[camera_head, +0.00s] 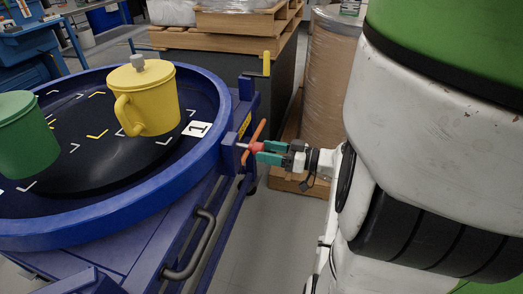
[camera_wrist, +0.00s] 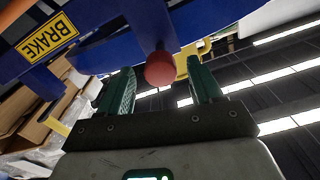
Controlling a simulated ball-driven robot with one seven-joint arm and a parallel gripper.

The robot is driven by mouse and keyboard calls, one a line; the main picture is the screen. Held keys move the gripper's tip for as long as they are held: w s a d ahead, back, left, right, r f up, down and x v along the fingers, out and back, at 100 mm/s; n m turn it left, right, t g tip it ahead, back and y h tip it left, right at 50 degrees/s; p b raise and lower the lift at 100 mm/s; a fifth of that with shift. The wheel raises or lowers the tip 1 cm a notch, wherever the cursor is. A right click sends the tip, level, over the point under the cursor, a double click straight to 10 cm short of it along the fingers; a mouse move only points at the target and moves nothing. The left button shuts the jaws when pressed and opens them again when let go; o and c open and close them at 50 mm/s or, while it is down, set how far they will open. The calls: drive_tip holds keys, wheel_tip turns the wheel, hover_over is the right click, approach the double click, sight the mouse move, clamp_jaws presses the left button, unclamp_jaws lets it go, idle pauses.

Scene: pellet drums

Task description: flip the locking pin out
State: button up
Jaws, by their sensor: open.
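The locking pin shows as a red knob (camera_head: 256,147) with a short grey tip, at the blue frame beside the turntable's right rim. In the wrist view the round red knob (camera_wrist: 160,67) sits between the fingertips, below a blue bracket. My gripper (camera_head: 265,152) has teal fingers and points left at the pin. It is open, with one finger on each side of the knob in the wrist view (camera_wrist: 161,80). Gaps show between the knob and both fingers. An orange bar (camera_head: 259,131) slants behind the pin; how they join is unclear.
A blue turntable (camera_head: 105,220) carries a yellow lidded mug (camera_head: 150,105) and a green one (camera_head: 22,140). A yellow BRAKE label (camera_wrist: 47,37) is on the blue frame. A grey handle (camera_head: 195,245) sticks out below. A wrapped drum (camera_head: 328,90) stands behind my arm.

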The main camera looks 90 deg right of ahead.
drive_tip(key=v, duration=0.8)
idle(0.4)
